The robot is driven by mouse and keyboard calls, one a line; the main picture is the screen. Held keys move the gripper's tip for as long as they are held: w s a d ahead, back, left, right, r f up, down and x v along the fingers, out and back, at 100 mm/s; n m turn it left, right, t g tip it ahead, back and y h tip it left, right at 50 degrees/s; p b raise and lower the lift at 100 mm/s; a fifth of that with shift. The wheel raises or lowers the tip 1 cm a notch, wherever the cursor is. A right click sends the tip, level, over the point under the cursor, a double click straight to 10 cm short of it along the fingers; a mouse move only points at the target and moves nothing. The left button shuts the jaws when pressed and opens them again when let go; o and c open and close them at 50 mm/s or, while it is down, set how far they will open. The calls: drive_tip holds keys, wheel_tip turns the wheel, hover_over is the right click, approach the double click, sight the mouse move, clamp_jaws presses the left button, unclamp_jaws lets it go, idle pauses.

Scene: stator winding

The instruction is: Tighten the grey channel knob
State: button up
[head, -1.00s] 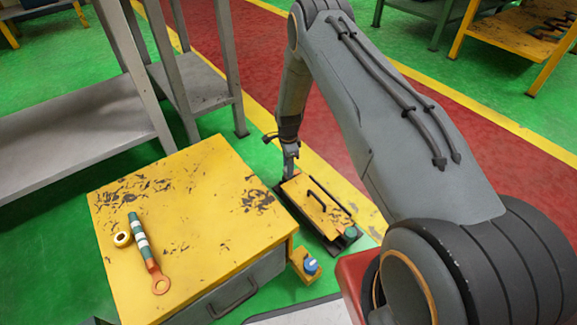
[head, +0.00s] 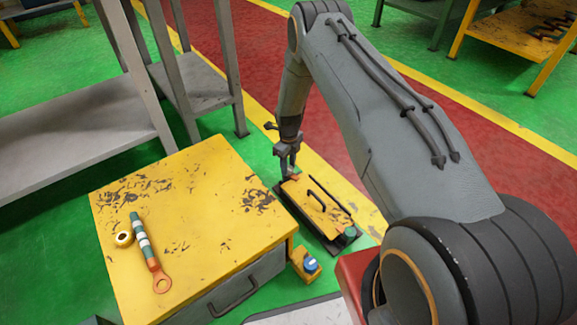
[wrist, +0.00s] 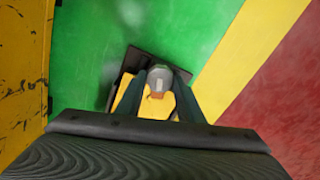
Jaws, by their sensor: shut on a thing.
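The grey channel knob (wrist: 160,76) is in the middle of the wrist view, a rounded grey top at one end of the yellow unit (wrist: 152,103). My gripper (wrist: 160,86) points down with one finger on each side of the knob, shut on it. In the head view my gripper (head: 287,170) is at the far end of the yellow unit (head: 322,208), which has a black handle and sits on a dark base. The knob is mostly hidden by the fingers there.
A green knob (head: 350,231) is at the unit's near end. A blue knob (head: 311,264) sits on a small yellow block. The yellow cabinet (head: 190,230) stands to the left, with a striped tool (head: 149,250) and a small ring (head: 123,238) on top.

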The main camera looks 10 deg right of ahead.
drive_tip(key=shift+r+m, duration=0.15)
drive_tip(key=shift+m, duration=0.85)
drive_tip(key=o, duration=1)
drive_tip(key=shift+o, duration=0.2)
wheel_tip(320, 180, up, 8)
drive_tip(key=p, duration=0.3)
